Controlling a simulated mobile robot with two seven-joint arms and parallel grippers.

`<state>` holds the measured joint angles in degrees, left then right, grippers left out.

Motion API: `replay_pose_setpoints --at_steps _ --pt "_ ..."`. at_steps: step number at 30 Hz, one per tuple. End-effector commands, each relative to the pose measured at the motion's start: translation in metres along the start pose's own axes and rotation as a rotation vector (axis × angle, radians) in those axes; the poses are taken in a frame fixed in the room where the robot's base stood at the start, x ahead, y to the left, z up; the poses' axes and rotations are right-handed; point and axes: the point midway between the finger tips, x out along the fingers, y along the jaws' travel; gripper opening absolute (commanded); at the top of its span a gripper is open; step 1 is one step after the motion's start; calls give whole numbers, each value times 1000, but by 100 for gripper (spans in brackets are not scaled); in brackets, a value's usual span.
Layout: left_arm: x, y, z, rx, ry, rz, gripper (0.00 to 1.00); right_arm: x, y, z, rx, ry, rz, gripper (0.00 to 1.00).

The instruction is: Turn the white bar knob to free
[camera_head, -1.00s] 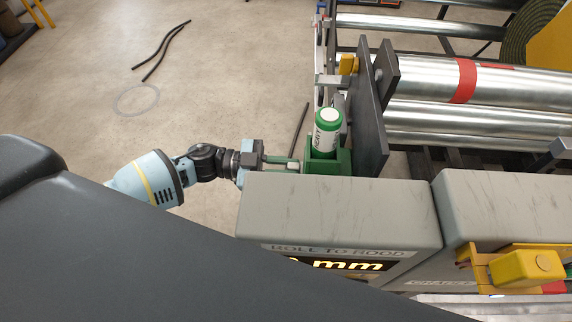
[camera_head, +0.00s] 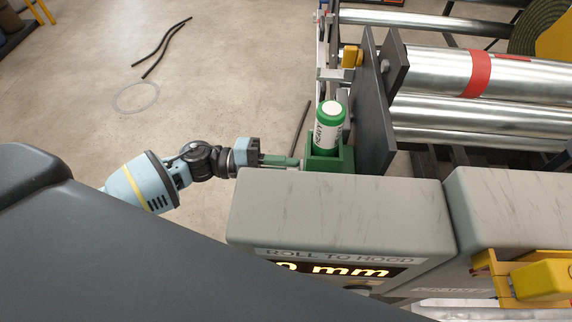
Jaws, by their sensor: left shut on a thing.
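My left gripper (camera_head: 291,162) reaches in from the left, its fingertips at the left side of a green holder (camera_head: 343,160). It is shut, at the place where the white bar knob seems to be. The knob is almost wholly hidden by the fingers and the grey housing, so its angle and any marks around it cannot be read. A green and white canister (camera_head: 329,130) stands in the holder, leaning slightly. My right gripper is not in view.
A grey housing (camera_head: 340,205) with a lit "mm" display (camera_head: 335,270) stands in front of the holder. A dark upright plate (camera_head: 371,110) and metal rollers (camera_head: 450,75) are to the right. Black strips (camera_head: 165,48) lie on the open floor at left.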

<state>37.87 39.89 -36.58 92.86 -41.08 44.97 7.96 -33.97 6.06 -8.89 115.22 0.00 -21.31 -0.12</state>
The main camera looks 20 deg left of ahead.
Motion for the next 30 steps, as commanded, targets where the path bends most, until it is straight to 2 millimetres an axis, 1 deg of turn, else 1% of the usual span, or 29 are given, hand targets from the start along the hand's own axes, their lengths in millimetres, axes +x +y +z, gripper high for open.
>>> replay_pose_setpoints --at_steps 6,15,21,30 --pt "0 3 0 169 1 0 0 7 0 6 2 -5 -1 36" --pt "0 2 0 318 1 0 0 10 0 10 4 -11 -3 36" --pt "0 2 0 360 1 0 0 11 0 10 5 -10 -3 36" --pt "0 1 0 371 1 0 0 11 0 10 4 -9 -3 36"
